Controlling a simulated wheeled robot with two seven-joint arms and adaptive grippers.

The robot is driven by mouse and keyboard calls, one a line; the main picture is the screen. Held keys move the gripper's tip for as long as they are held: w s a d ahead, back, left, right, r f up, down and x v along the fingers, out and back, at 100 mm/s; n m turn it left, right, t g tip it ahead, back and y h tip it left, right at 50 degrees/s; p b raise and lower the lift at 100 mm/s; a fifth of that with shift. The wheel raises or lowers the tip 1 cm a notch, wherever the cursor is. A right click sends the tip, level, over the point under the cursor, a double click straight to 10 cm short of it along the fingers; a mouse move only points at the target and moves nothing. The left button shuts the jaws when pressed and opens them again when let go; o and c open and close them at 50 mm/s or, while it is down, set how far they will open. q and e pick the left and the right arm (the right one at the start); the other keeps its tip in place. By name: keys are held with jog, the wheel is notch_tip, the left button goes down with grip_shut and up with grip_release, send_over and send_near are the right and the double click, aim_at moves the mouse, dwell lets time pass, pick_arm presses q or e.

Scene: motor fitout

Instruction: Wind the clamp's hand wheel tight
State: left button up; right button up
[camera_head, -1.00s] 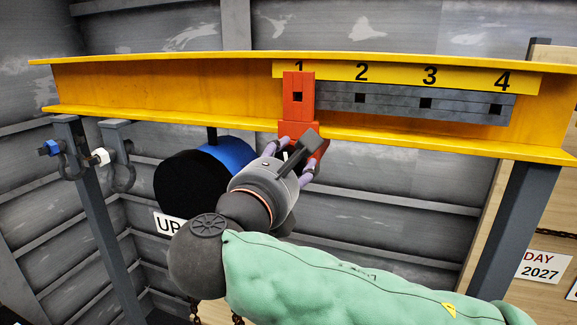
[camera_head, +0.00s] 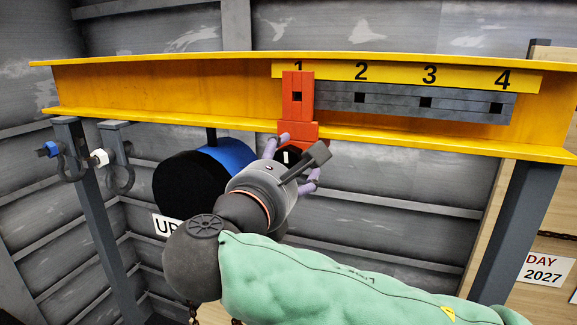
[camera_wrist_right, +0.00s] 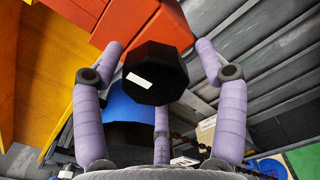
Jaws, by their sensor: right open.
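The red clamp (camera_head: 299,97) hangs on the yellow beam (camera_head: 180,88) under the number 1. Its black, many-sided hand wheel (camera_wrist_right: 155,72) with a white mark is large in the right wrist view. In the head view the wheel (camera_head: 290,157) shows partly below the clamp, behind my gripper. My right gripper (camera_wrist_right: 160,62) is open, its purple fingers spread on either side of the wheel with visible gaps and a third finger below. In the head view my right gripper (camera_head: 298,160) sits just under the clamp. My left gripper is out of view.
A grey slotted bar (camera_head: 395,100) with square holes runs right of the clamp under numbers 2 to 4. A black drum-shaped body with a blue part (camera_head: 228,153) hangs left of my gripper. Shackles (camera_head: 121,177) hang at the left post. Space below the beam at right is clear.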

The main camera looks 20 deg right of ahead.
jog(key=v, duration=1.1)
jog(key=shift+s+a, duration=0.25)
jog(key=shift+s, duration=0.05)
jog(key=shift+w+f, duration=0.1)
